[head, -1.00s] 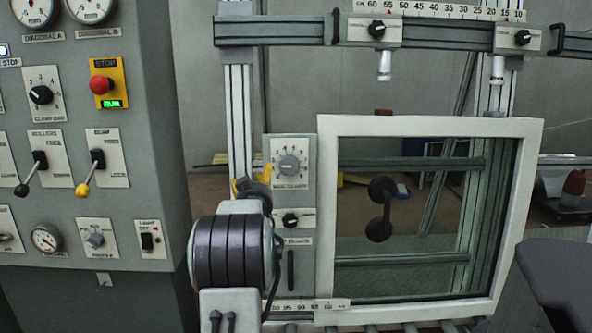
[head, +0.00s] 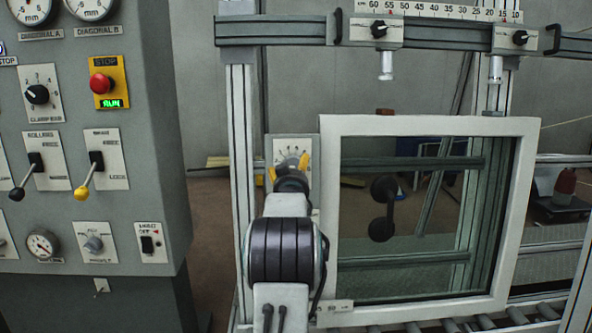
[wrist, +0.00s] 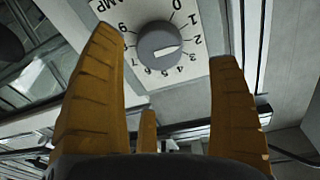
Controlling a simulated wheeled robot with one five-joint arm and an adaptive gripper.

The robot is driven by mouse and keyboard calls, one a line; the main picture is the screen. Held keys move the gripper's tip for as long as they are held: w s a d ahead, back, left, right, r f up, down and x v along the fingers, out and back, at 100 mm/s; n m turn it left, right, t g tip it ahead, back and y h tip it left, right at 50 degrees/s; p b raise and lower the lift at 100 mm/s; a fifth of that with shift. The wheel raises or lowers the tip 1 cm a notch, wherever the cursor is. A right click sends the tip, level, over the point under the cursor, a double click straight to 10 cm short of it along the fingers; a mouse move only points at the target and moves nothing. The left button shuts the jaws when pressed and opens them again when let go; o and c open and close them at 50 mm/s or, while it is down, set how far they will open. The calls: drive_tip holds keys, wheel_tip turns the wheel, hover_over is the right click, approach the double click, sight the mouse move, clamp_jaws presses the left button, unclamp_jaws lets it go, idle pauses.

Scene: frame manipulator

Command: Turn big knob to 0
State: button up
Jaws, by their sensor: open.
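The big knob (wrist: 160,47) is a round grey dial on a white plate with numbers, seen upside down in the wrist view. In the head view the knob's white plate (head: 281,147) stands left of the framed window, and my gripper hides most of the knob. My gripper (head: 288,168) is in front of the plate. Its yellow fingers are spread in the wrist view (wrist: 165,60), to either side of the knob in the picture, with nothing held. Whether they touch the knob cannot be told.
The white-framed window (head: 528,190) stands just right of the knob plate. A grey control cabinet (head: 185,215) with levers and a red stop button (head: 102,83) is at the left. A rail with a scale (head: 435,12) runs above. Rollers (head: 515,315) lie below the frame.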

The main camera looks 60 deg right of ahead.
sight(293, 165)
drive_tip(key=shift+x, duration=2.85)
drive_tip(key=c, duration=1.2)
